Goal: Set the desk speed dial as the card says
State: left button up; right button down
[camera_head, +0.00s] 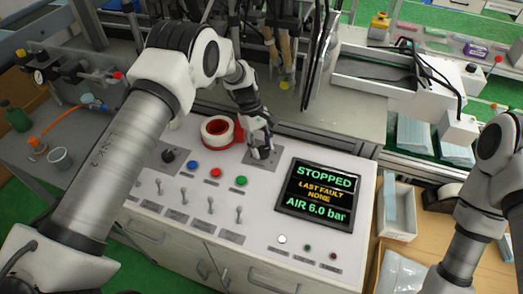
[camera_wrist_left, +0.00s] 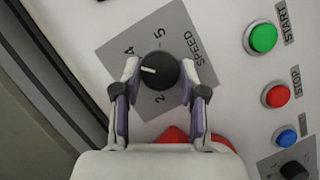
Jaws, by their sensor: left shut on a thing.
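The speed dial (camera_wrist_left: 160,72) is a round black knob on a grey plate (camera_wrist_left: 112,53) marked SPEED. In the left wrist view its white pointer faces left, between the printed 4 and 2; a finger covers the scale there. The 5 shows above the knob. My left gripper (camera_wrist_left: 160,82) is shut on the knob, one finger on each side. In the head view the left gripper (camera_head: 262,146) stands over the grey plate (camera_head: 273,160), left of the screen, and hides most of the dial. My right gripper is out of view. I cannot make out a card with a setting.
The screen (camera_head: 320,195) reads STOPPED, last fault none, air 6.0 bar. Green (camera_head: 241,181), red (camera_head: 216,173) and blue (camera_head: 192,164) buttons and several toggle switches lie left of it.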

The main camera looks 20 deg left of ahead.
pick_arm(q)
jog(key=shift+f+m+g+b, duration=0.15)
jog(key=shift+m+g+b, duration=0.4)
jog(key=shift+m, duration=0.65)
jog(key=shift+y, duration=0.3)
jog(key=o, duration=1.1)
jog(key=shift+o, duration=0.2)
jog(key=v, duration=1.2)
jog(key=shift+s, duration=0.1)
